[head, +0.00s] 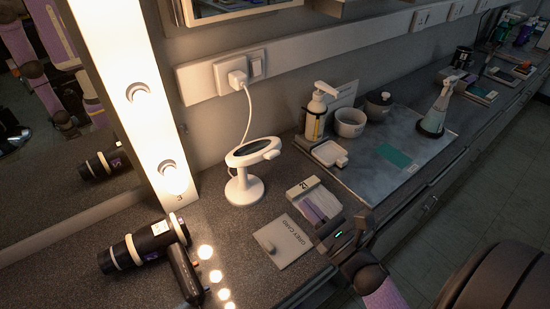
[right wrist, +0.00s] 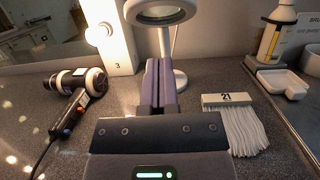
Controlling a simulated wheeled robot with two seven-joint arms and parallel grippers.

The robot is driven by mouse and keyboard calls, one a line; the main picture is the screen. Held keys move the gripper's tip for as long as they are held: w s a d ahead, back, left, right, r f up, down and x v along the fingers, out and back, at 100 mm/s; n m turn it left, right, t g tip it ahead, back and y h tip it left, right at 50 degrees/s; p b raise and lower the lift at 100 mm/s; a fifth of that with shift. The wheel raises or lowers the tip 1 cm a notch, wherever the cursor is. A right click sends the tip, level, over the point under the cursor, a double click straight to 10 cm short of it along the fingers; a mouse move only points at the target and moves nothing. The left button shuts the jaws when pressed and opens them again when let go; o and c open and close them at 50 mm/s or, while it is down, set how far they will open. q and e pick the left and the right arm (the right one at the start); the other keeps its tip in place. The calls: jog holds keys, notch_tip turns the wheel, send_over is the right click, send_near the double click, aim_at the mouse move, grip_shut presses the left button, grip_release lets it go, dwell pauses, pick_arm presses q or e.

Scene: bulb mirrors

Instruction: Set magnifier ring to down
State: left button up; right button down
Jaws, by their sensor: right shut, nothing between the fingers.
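The white magnifier (head: 244,189) stands on the counter below the wall socket, with a round base, a short stem and a tilted ring (head: 268,142) around a dark lens. A small white knob sits on the ring's right side. In the right wrist view the ring (right wrist: 187,10) shows at the top, and the stem passes behind my fingers. My right gripper (head: 312,212) is shut and empty, with purple fingers, in front of the magnifier and apart from it. Its fingers (right wrist: 158,65) point toward the stem in the right wrist view. My left gripper is not in view.
A hair dryer (head: 151,243) lies at the left. A grey card (head: 297,238) and a block marked 21 with white fringe (right wrist: 245,135) lie near my right gripper. A mat (head: 359,182) with a pump bottle, bowls and a spray bottle is at the right. A lit mirror frame stands left.

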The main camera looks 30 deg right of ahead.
aim_at(276, 155)
jog(key=w+a+r+p, duration=0.1)
jog(key=w+r+p, duration=0.1)
jog(key=w+r, duration=0.3)
jog(key=w, duration=0.4)
jog(key=r+p, duration=0.1)
jog(key=p, duration=0.1)
jog(key=w+r+g+p, duration=0.1)
jog(key=p, duration=0.1)
jog(key=shift+a+r+g+p, duration=0.1)
jog(key=shift+r+g+p, duration=0.1)
jog(key=shift+g+p, duration=0.1)
jog(key=shift+f, duration=0.2)
